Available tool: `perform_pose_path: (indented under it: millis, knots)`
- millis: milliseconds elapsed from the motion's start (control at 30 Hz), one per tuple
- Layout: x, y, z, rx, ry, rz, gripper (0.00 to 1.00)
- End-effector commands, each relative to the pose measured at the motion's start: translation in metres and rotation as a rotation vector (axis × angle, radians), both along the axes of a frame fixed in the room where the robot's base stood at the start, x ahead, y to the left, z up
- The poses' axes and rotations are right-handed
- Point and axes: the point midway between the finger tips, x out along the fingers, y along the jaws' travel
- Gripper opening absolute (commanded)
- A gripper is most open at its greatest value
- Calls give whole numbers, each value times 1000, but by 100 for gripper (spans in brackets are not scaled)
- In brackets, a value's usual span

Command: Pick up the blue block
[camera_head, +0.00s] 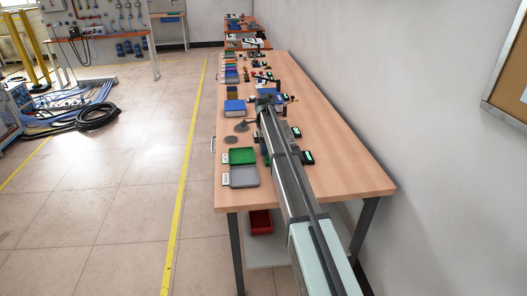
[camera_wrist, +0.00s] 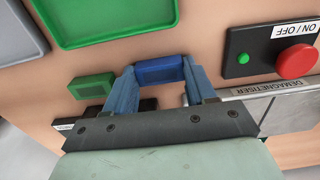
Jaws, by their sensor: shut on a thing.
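The blue block (camera_wrist: 158,71) is between the two blue fingertips of my gripper (camera_wrist: 160,76) in the wrist view. The gripper is shut on it, with one finger at each end of the block. Whether the block touches the table is hard to tell. In the head view my long arm reaches along the table, and I cannot make out the small block there.
A green block (camera_wrist: 92,88) lies just left of my fingers. A green tray (camera_wrist: 150,14) and a grey tray (camera_wrist: 14,40) lie beyond. A black ON/OFF box with a red button (camera_wrist: 296,61) and a metal demagnetiser (camera_wrist: 285,112) stand close on the right.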

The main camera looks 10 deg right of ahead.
Motion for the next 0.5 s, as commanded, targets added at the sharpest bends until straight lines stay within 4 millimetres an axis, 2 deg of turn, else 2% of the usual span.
perform_pose_path:
  millis: [33,200,500]
  knots:
    - [0,0,0,0,0,0,32]
    - [0,0,0,0,0,0,18]
    - [0,0,5,0,-1,0,18]
